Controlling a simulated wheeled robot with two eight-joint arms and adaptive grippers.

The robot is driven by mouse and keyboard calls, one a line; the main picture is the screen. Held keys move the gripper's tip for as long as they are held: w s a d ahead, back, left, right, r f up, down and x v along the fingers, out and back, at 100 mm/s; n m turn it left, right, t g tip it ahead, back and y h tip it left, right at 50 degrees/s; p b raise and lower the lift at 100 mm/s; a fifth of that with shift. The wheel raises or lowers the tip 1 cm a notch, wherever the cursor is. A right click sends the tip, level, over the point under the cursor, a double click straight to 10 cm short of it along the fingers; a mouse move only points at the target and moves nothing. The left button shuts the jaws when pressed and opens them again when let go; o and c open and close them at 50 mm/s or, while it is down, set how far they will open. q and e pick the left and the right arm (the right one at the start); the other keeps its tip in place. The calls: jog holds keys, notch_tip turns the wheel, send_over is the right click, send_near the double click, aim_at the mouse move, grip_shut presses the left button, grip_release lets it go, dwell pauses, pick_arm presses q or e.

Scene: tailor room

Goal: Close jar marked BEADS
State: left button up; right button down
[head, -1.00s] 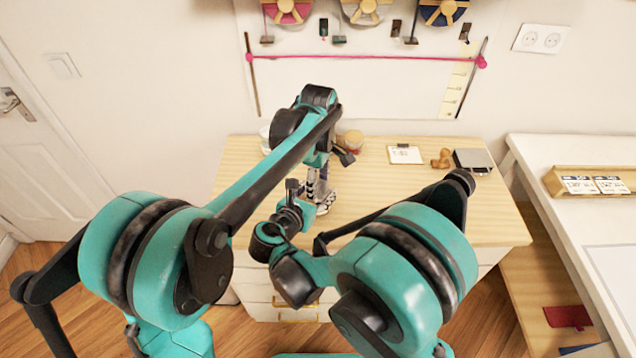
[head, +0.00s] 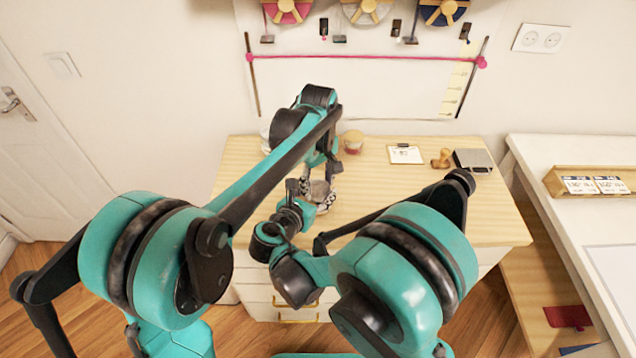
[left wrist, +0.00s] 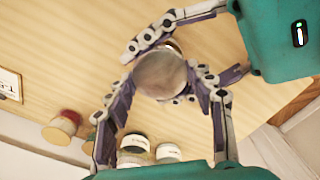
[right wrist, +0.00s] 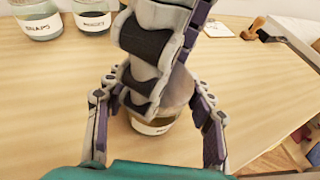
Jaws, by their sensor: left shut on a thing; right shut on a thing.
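A glass jar with a white label (right wrist: 153,127) stands on the wooden table between my two grippers. The label's writing is too blurred to read. A round greyish lid (left wrist: 160,74) is at the jar's top in the left wrist view; I cannot tell if it is fully seated. My left gripper (head: 318,180) comes from above and is shut on the lid. My right gripper (right wrist: 155,103) comes from the side, low, and is shut around the jar. In the head view the jar (head: 319,193) is partly hidden by the grippers.
A jar marked SNAPS (right wrist: 40,18) and another labelled jar (right wrist: 92,18) stand farther back. A reddish-topped container (head: 352,140), a clipboard (head: 405,154), a brown wooden object (head: 441,158) and a dark flat device (head: 473,160) sit along the back. The table's right part is clear.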

pick_arm(q)
jog(key=shift+s, duration=0.1)
dwell(0.4)
jog(key=o, duration=1.3)
jog(key=shift+r, duration=2.25)
jog(key=o, duration=0.6)
jog(key=shift+c, duration=0.2)
notch_tip(320, 180, up, 12)
